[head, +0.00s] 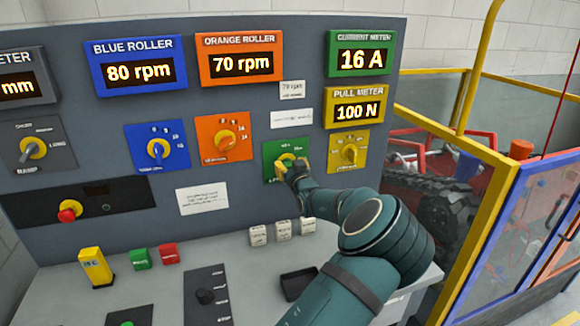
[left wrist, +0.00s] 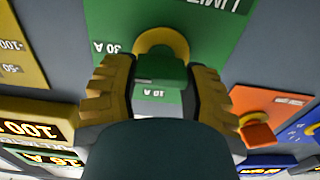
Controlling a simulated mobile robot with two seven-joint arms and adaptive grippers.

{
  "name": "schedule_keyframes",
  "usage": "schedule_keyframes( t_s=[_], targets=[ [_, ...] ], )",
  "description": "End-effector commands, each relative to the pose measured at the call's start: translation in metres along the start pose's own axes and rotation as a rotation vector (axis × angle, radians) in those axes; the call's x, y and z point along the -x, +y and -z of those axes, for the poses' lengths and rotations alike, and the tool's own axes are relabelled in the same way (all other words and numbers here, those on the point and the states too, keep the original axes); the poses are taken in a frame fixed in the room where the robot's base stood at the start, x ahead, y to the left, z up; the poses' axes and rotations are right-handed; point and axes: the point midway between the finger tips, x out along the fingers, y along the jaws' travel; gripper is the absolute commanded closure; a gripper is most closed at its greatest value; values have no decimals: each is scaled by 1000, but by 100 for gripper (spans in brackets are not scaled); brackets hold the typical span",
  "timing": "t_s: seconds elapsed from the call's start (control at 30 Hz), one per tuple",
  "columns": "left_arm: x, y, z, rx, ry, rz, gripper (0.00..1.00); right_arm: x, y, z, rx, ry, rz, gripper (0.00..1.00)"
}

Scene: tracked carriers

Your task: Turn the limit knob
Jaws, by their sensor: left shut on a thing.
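The limit knob (left wrist: 160,68) is a green grip on a yellow round base, on a green panel with "LIMIT" lettering and a "30 A" mark, upside down in the left wrist view. My left gripper (left wrist: 158,90) has yellow ribbed fingers on both sides of the knob and is shut on it. In the head view the green limit panel (head: 270,152) is low on the console's right side, and my left gripper (head: 293,170) covers most of the knob. The green current meter (head: 360,56) above reads 16 A. My right gripper is not in view.
An orange knob (head: 224,141) is left of the limit panel and a yellow knob (head: 350,153) is close on its right. Small white blocks (head: 282,229) and a black tray (head: 298,283) are on the desk below. A yellow-framed guard (head: 455,165) stands at right.

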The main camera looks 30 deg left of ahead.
Motion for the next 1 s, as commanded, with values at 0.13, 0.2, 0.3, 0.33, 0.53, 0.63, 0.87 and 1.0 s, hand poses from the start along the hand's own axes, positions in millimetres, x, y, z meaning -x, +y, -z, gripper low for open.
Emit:
schedule_keyframes(
  t_s=[0.13,0.2,0.3,0.33,0.53,0.63,0.87,1.0],
  targets=[
    [0,0,-1,33,0,0,88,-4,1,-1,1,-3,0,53],
    [0,-1,-1,62,0,1,88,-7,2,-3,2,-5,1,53],
    [0,-1,-2,121,-1,1,88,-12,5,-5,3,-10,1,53],
    [0,-2,-2,141,0,1,88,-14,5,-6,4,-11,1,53],
    [-1,-3,-3,305,1,2,88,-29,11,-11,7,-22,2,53],
    [0,-3,-3,391,0,1,88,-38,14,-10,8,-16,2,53],
    [-1,-4,-4,571,0,2,88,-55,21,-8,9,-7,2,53],
    [0,-4,-4,657,0,1,88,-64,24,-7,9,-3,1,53]
  ],
)
